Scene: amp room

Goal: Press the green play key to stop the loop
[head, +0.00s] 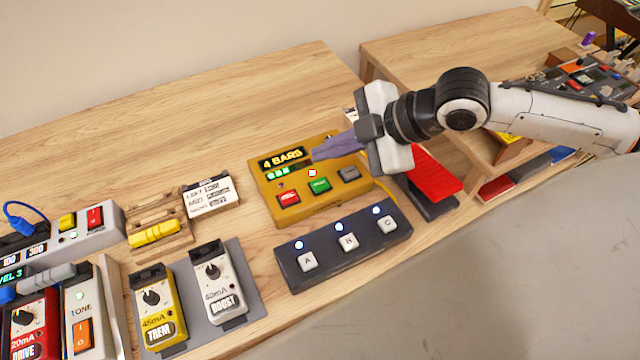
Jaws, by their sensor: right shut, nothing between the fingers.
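The yellow looper box (325,203) sits on the wooden bench, with a lit display (282,158) reading "4 BARS". On its top are a red key (288,198), the green play key (319,185) in the middle, and a grey key (349,173). Several green lights and one white light show above the keys. My right gripper (316,154) is shut and empty. Its fingertips are over the back part of the box, behind the green key in the picture; whether they touch the box I cannot tell. My left gripper is out of view.
A dark footswitch (343,245) with keys A, B and C lies in front of the box. A red pedal (433,172) is to the right, under my arm. Pedals TREM (158,308) and BOOST (221,283) and a paper card (210,194) are left. The bench behind is clear.

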